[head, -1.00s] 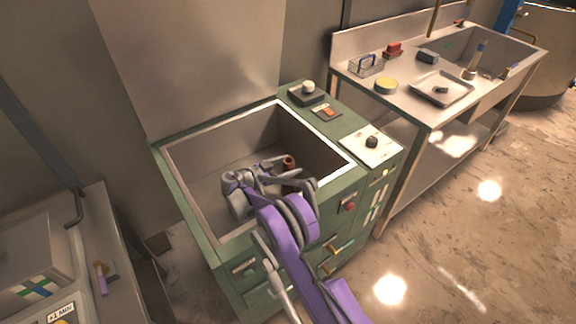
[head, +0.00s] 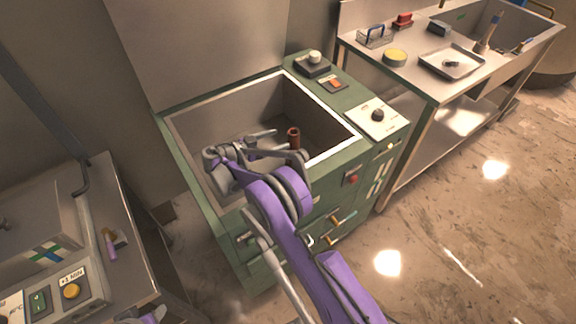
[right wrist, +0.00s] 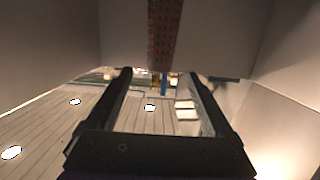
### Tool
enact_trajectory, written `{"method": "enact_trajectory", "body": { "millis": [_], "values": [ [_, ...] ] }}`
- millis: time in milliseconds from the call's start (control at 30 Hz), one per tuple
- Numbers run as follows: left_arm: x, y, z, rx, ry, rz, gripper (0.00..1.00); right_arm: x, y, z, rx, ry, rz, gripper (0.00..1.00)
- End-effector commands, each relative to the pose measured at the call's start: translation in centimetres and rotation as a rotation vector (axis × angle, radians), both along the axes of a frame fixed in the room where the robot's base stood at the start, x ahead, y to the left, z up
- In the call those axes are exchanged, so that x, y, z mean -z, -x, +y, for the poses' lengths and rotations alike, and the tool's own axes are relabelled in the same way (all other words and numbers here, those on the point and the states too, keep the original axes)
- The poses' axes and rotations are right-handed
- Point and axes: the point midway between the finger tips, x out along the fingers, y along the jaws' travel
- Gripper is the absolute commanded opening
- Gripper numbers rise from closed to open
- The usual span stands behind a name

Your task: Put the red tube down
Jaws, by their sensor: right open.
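The red tube (head: 293,138) stands upright inside the open chamber (head: 186,168), near its right part. Its lower end is partly hidden by my gripper. My right gripper (head: 287,145) is inside the chamber, open, with its fingers pointing right toward the tube. In the right wrist view the tube (right wrist: 165,32) shows at the top, just past the open fingertips (right wrist: 160,73), with nothing between the fingers. It appears clear of the jaws.
The chamber has raised metal walls and a green cabinet rim with a knob panel (head: 374,117) at the right. A sink bench (head: 415,82) with a tray (head: 451,63) stands at the back right. Another bench with a button panel (head: 60,294) is at lower left.

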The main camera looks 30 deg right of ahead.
Motion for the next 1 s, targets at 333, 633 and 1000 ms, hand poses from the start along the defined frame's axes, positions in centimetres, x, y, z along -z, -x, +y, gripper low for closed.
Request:
{"method": "enact_trajectory", "body": {
  "millis": [333,633,1000],
  "values": [
    [0.0,0.0,0.0,0.000,0.000,0.000,0.50,-4.1,2.9,-0.2,-0.106,-0.180,0.226,0.86],
    [0.0,0.0,0.0,0.000,0.000,0.000,0.50,-8.6,11.9,1.8,-0.420,-0.480,0.562,0.86],
    [0.0,0.0,0.0,0.000,0.000,0.000,0.50,-9.4,26.3,7.8,-0.943,-0.692,0.754,0.86]
  ]
}}
